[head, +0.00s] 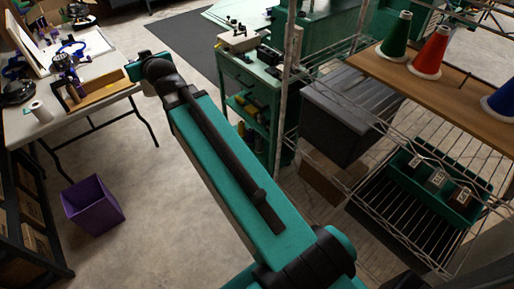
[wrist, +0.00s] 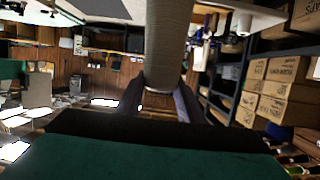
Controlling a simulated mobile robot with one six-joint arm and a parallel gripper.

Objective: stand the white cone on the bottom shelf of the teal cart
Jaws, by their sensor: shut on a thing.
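In the wrist view my gripper (wrist: 165,103) is shut on a pale, off-white thread-wound cone (wrist: 168,42), which stands out between the two fingers and runs out of the top of the picture. In the head view my arm reaches towards the far left, and its fingers and the held cone are hidden. The teal cart (head: 247,76) stands beyond my arm, right of centre, with tools on its top and bottles on a middle shelf. Its bottom shelf (head: 250,138) is partly hidden by my arm and holds small yellow items.
A wire rack (head: 285,85) stands close to the cart's right, with green, red and blue cones on its wooden shelf (head: 440,85). A work table (head: 95,90) with a small white roll (head: 38,112) is at left. A purple bin (head: 93,205) stands on open floor.

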